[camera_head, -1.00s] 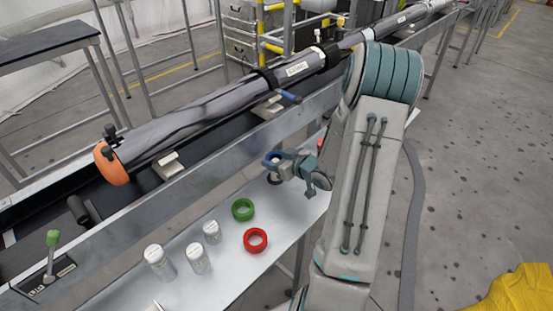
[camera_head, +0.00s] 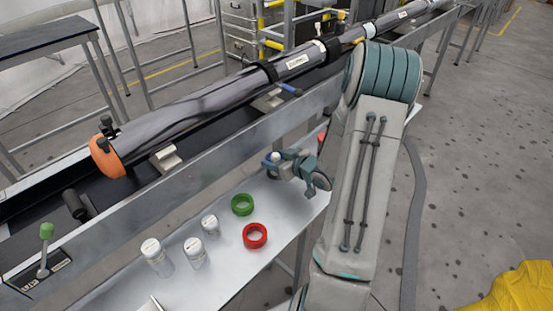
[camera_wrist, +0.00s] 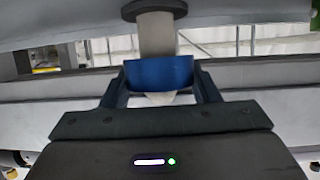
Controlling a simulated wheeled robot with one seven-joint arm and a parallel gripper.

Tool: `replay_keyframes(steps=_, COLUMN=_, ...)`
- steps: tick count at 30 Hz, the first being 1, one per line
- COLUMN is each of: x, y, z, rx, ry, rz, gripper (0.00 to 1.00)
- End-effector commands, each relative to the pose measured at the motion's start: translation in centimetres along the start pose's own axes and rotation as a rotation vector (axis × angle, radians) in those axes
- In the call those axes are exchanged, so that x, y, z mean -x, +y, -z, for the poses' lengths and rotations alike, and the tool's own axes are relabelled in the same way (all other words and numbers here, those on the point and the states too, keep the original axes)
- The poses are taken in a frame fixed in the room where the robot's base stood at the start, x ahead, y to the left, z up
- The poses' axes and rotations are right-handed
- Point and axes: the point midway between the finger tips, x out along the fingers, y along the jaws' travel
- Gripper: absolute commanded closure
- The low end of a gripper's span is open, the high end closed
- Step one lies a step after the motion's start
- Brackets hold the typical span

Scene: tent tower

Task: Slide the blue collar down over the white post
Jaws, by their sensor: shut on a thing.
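The blue collar (camera_wrist: 158,74) is between the two fingers of my gripper (camera_wrist: 161,80) in the wrist view. The white post (camera_wrist: 156,36) passes through the collar, and its pale end shows just beyond the collar's other side. The post's dark round base (camera_wrist: 155,9) is at the top of the wrist view, with a length of bare post between it and the collar. In the head view my gripper (camera_head: 279,167) is at the far end of the metal shelf, with the blue collar (camera_head: 268,164) around the white post top (camera_head: 276,157). The base is mostly hidden there.
Several white canisters (camera_head: 195,252) stand nearer, to the left. A long grey tube (camera_head: 205,103) on its rail runs behind the shelf.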

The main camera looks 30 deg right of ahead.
Motion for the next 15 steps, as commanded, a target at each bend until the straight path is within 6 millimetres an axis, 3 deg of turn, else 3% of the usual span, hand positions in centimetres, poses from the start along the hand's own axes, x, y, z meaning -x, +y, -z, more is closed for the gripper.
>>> replay_keyframes(steps=15, x=-0.7, y=0.0, z=-1.6, rx=0.0, ry=0.0, rz=0.0, gripper=0.7)
